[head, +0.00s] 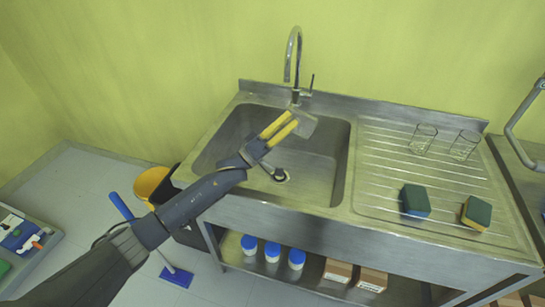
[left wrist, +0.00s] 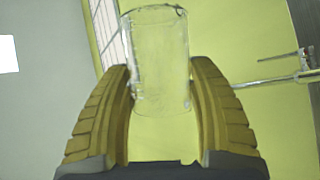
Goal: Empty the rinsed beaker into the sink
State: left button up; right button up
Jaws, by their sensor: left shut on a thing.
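My left gripper (head: 282,130) reaches over the sink (head: 325,170) with its yellow fingers pointing toward the tap. It is shut on a clear glass beaker (head: 304,124), which is faint and tilted at the fingertips, over the back part of the basin. In the left wrist view the beaker (left wrist: 158,60) stands between the two yellow fingers (left wrist: 162,105) and looks clear; I cannot tell whether liquid is in it. The drain (head: 280,175) shows below the gripper. My right gripper is in neither view.
The curved tap (head: 297,55) rises behind the beaker, close to it. Two glass beakers (head: 423,138) (head: 464,145) stand on the ribbed drainboard (head: 385,170), with two sponges (head: 415,200) (head: 476,213) nearer the front. Blue-capped bottles (head: 272,251) and boxes stand on the shelf below.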

pick_arm(q)
jog(key=shift+w+a+r+n+t+b, duration=0.3)
jog(key=shift+a+r+n+t, duration=0.4)
jog(key=shift+r+n+t, duration=0.3)
jog(key=shift+w+a+r+n+t+y+b, duration=0.1)
jog(key=shift+a+r+n+t+y+b, duration=0.15)
jog(key=shift+r+n+t, duration=0.5)
jog(key=shift+a+r+n+t+y+b, duration=0.15)
jog(key=shift+r+n+t+y, duration=0.25)
jog(key=shift+n+t, duration=0.7)
jog(key=shift+w+a+r+n+t+y+b, duration=0.1)
jog(key=shift+r+n+t+y+b, duration=0.3)
jog(key=shift+n, duration=0.85)
jog(key=shift+r+n+t+y, duration=0.25)
jog(key=shift+n+t, duration=0.25)
jog(key=shift+t, duration=0.25)
jog(key=shift+w+a+r+n+t+y+b, duration=0.1)
jog(key=shift+a+n+t+y+b, duration=0.15)
jog(key=shift+n+t+y, duration=1.25)
jog(key=shift+w+a+r+n+t+y+b, duration=0.1)
jog(key=shift+a+n+t+y, duration=0.45)
jog(key=shift+n+y, duration=1.6)
jog(key=shift+w+a+n+t+y+b, duration=0.1)
jog(key=shift+n+t+y+b, duration=0.1)
jog(key=shift+n+t+y, duration=1.65)
jog(key=shift+d+n+g+h+b, duration=0.1)
jog(key=shift+n+g+h+b, duration=0.25)
jog(key=shift+g+h, duration=0.2)
